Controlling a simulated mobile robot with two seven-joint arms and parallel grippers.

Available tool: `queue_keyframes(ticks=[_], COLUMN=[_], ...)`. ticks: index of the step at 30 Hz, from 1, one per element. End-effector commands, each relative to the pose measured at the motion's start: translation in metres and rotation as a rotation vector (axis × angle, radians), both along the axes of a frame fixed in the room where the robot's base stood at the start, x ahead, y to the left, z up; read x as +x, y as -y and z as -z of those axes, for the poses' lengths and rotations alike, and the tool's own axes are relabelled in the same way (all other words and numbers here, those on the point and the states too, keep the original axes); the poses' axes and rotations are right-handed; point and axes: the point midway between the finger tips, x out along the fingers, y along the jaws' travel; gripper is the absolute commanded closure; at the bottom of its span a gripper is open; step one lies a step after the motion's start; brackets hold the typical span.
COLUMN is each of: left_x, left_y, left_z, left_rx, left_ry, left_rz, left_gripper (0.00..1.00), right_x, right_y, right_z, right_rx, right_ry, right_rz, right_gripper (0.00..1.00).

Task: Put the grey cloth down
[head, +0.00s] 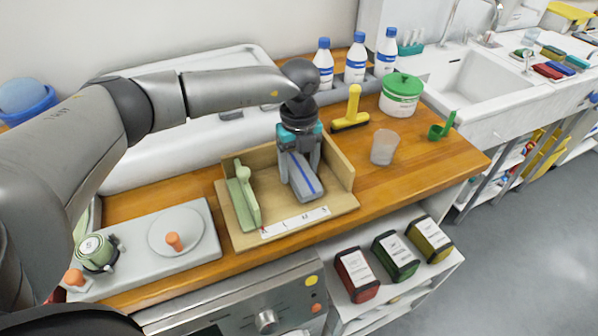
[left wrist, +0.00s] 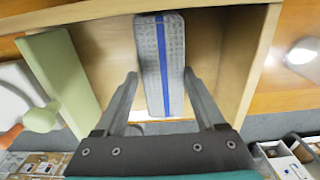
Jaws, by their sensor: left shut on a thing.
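The grey cloth (head: 302,178) is a folded grey block with a blue stripe. My left gripper (head: 298,165) comes down over it from above and is shut on it, inside or just above a shallow wooden tray (head: 343,202). In the left wrist view the grey cloth (left wrist: 161,65) lies between the two fingers (left wrist: 160,95), with the tray's base (left wrist: 110,45) behind it. I cannot tell whether the cloth touches the tray's base. My right gripper is not in view.
A green board with a knob (head: 243,195) stands at the tray's left side. A scale-like plate (head: 190,225) lies further left.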

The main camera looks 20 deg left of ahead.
Motion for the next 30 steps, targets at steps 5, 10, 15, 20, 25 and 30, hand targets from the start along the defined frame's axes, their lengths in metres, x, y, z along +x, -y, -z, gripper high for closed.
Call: queue_keyframes(ticks=[5,10,15,20,25,30], left_x=[0.0001,0.0001,0.0001,0.0001,0.0001,0.0001], left_y=[0.0001,0.0,0.0,0.0,0.0001,0.0], left_z=[0.015,0.0143,0.0176,0.0171,0.0171,0.0151], left_rx=[-0.001,-0.001,-0.001,-0.001,-0.001,-0.001], left_ry=[0.001,0.001,0.001,0.001,0.001,0.001], left_rz=[0.0,0.0,0.0,0.0,0.0,0.0], left_gripper=[0.83,0.83,0.25,0.07,0.0,0.0], right_x=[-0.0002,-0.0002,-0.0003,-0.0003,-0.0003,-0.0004], right_y=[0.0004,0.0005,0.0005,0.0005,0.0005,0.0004], right_z=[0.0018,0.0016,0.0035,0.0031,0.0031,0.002], right_rx=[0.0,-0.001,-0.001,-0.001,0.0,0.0], right_ry=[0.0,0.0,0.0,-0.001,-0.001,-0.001], right_rz=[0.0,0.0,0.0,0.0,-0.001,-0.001], right_gripper=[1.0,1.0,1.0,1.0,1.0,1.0])
